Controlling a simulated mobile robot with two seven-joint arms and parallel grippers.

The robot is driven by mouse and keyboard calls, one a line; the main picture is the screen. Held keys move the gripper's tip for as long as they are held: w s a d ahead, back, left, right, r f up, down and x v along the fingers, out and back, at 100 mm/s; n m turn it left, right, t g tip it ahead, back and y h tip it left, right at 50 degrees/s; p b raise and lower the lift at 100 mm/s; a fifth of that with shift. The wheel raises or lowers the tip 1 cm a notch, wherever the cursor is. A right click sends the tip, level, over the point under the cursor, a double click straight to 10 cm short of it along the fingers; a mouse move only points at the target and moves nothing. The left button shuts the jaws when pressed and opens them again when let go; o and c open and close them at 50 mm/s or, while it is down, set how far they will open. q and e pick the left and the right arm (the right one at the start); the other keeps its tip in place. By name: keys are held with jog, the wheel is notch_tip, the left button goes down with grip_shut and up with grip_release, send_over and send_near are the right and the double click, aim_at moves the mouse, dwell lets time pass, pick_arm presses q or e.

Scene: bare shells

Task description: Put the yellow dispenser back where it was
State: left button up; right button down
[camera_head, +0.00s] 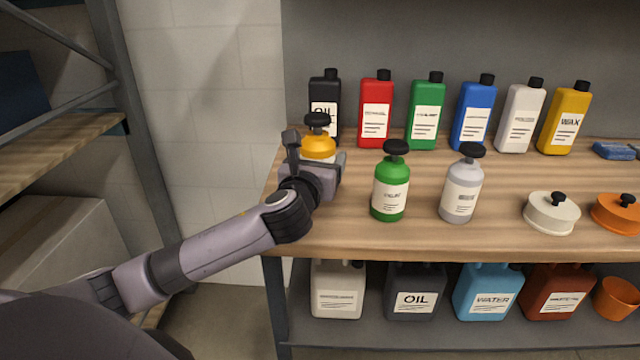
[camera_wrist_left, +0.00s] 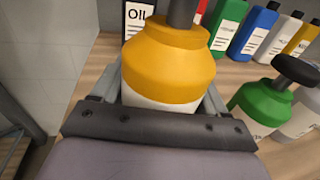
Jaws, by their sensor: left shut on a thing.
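The yellow dispenser (camera_head: 318,146) has a black pump top and stands upright at the left end of the wooden shelf, in front of the black oil bottle. My left gripper (camera_head: 318,165) is shut on it, with a finger on either side. In the left wrist view the dispenser (camera_wrist_left: 168,65) fills the middle, between the fingers, with its white label partly hidden by the gripper. I cannot tell whether its base touches the shelf. My right gripper is not in view.
A green dispenser (camera_head: 390,187) and a grey dispenser (camera_head: 461,188) stand to the right on the shelf (camera_head: 420,238). Behind are the black oil bottle (camera_head: 331,93), red bottle (camera_head: 376,110) and several others. A white lidded dish (camera_head: 551,215) is farther right. A metal rack post (camera_head: 140,130) stands left.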

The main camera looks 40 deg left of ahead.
pick_arm(q)
notch_tip(320, 180, down, 4)
jog(key=shift+r+b, duration=0.15)
jog(key=shift+b, duration=0.3)
jog(key=shift+f, duration=0.3)
jog(key=shift+f, duration=0.15)
jog(key=o, duration=1.5)
jog(key=shift+o, duration=0.2)
jog(key=shift+s+d, duration=0.1)
jog(key=shift+s, duration=0.1)
jog(key=v, duration=1.1)
jog(key=shift+s, duration=0.35)
jog(key=shift+d, duration=0.1)
